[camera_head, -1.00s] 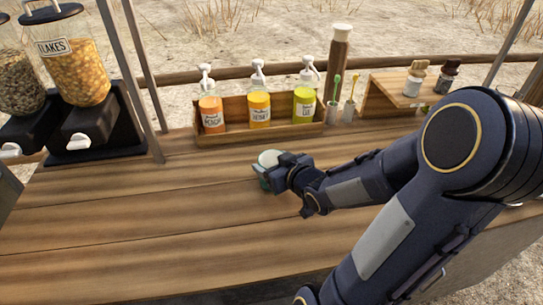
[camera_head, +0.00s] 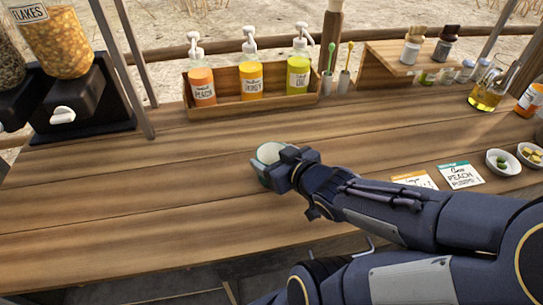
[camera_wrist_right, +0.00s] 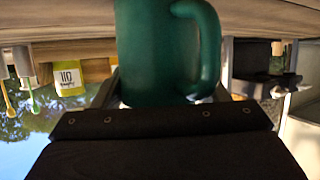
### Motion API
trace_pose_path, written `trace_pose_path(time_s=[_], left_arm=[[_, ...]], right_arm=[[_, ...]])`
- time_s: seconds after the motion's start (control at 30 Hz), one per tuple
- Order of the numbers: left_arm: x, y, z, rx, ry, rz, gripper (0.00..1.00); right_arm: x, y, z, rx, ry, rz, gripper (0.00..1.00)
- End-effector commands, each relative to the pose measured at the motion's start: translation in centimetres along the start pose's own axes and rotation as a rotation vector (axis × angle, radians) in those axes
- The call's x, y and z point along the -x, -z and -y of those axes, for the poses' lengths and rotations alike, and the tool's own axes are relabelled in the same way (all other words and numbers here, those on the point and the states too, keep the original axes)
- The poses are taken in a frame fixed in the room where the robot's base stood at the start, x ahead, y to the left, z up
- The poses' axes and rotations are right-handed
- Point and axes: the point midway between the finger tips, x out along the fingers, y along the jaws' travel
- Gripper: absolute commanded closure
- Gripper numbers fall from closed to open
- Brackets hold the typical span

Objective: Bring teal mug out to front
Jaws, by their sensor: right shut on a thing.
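The teal mug (camera_head: 268,153) shows its pale inside and rim in the head view, over the middle of the wooden counter (camera_head: 120,195). My right gripper (camera_head: 274,169) is shut on it, with the arm coming in from the right. In the right wrist view the mug (camera_wrist_right: 155,50) fills the top middle, dark teal, with its handle (camera_wrist_right: 208,45) on the right side. The gripper hides part of the mug, and I cannot tell whether its base touches the counter. My left gripper is not in view.
Behind the mug stands a wooden rack (camera_head: 225,112) of pump bottles. A cereal dispenser (camera_head: 70,110) is at the back left. Cards (camera_head: 461,174) and small bowls (camera_head: 503,162) lie to the right. The counter's left and front are clear up to the front edge.

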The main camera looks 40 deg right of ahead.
Motion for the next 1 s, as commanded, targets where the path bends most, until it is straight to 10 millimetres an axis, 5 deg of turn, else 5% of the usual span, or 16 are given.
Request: trace_pose_path(time_s=[0.33, 0.37, 0.53, 1.0], left_arm=[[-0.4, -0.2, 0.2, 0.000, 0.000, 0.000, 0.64], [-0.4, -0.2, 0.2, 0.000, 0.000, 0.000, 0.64], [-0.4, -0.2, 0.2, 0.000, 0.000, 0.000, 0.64], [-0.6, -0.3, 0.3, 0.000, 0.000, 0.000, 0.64]], right_arm=[[0.4, -0.2, 0.0, -0.001, -0.006, 0.001, 0.60], [0.4, -0.2, 0.0, -0.002, -0.006, 0.001, 0.29], [0.4, -0.2, 0.0, -0.002, -0.006, 0.000, 0.08], [1.2, 0.0, 0.3, 0.006, 0.001, -0.004, 0.08]])
